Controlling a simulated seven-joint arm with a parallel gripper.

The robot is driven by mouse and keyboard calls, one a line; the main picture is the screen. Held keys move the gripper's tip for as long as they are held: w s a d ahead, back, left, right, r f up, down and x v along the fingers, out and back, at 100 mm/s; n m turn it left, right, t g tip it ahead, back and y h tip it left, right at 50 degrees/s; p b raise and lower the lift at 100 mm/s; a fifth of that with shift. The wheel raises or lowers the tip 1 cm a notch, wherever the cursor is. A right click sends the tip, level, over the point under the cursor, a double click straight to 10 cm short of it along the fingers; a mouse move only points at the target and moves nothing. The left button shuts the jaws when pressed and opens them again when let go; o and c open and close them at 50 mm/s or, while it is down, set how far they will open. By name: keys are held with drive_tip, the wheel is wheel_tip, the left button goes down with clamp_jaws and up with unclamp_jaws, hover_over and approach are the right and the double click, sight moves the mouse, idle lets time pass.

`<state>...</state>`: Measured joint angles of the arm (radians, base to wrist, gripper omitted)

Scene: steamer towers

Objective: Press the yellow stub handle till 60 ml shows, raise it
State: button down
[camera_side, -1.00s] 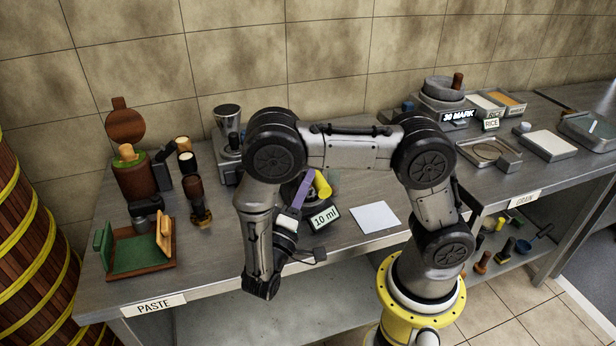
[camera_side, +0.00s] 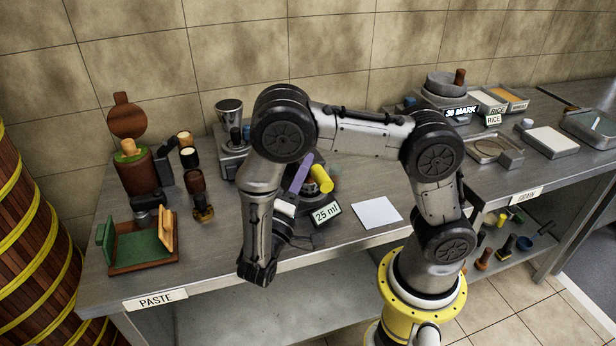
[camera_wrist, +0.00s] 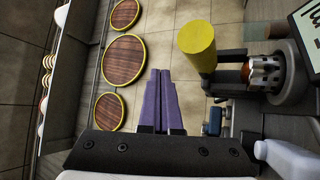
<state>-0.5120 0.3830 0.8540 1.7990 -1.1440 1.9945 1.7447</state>
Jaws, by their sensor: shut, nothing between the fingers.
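The yellow stub handle (camera_side: 321,178) is a short cylinder on a dark machine on the bench. The machine's display (camera_side: 326,213) reads 25 ml. In the wrist view the handle (camera_wrist: 197,42) is at the upper right. My gripper (camera_side: 307,158) has purple fingers just left of the handle in the side view. In the wrist view its fingers (camera_wrist: 161,75) are shut together and empty, lower left of the handle. My arm hides part of the machine.
A white square pad (camera_side: 376,212) lies right of the machine. A metal grinder (camera_side: 230,140) stands behind and left of my arm. Brown-handled tools (camera_side: 200,195) and a green-lined wooden tray (camera_side: 142,247) are further left. The bench's front edge runs below my arm.

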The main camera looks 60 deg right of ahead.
drive_tip(key=w+a+f, duration=0.1)
drive_tip(key=f, duration=0.1)
drive_tip(key=w+a+f, duration=0.3)
drive_tip(key=f, duration=0.1)
drive_tip(key=shift+w+a+f, duration=0.2)
drive_tip(key=shift+a+f, duration=0.15)
drive_tip(key=shift+a, duration=0.05)
drive_tip(key=shift+d, duration=0.2)
drive_tip(key=r+m+g, duration=0.1)
drive_tip(key=d+r+m, duration=0.1)
drive_tip(key=r+m+g, duration=0.1)
drive_tip(key=r, duration=0.1)
drive_tip(key=shift+w+d+g+y, duration=0.3)
drive_tip(key=shift+w+y, duration=0.05)
drive_tip(key=shift+y, duration=0.05)
drive_tip(key=s+d+r+m+g+y, duration=0.4)
drive_tip(key=s+d+r+m+y, duration=0.3)
drive_tip(key=s+r+y, duration=0.6)
drive_tip(key=s+a+f+n+t+y, duration=0.3)
drive_tip(key=s+a+n+t+y, duration=0.35)
drive_tip(key=t, duration=0.25)
drive_tip(key=w+a+n, duration=0.1)
drive_tip(key=n, duration=0.1)
drive_tip(key=a+n+t+y, duration=0.1)
drive_tip(key=n, duration=0.1)
drive_tip(key=w+a+n+t+y, duration=0.1)
drive_tip(key=n, duration=0.1)
drive_tip(key=shift+w+f, duration=0.1)
drive_tip(key=shift+w, duration=0.25)
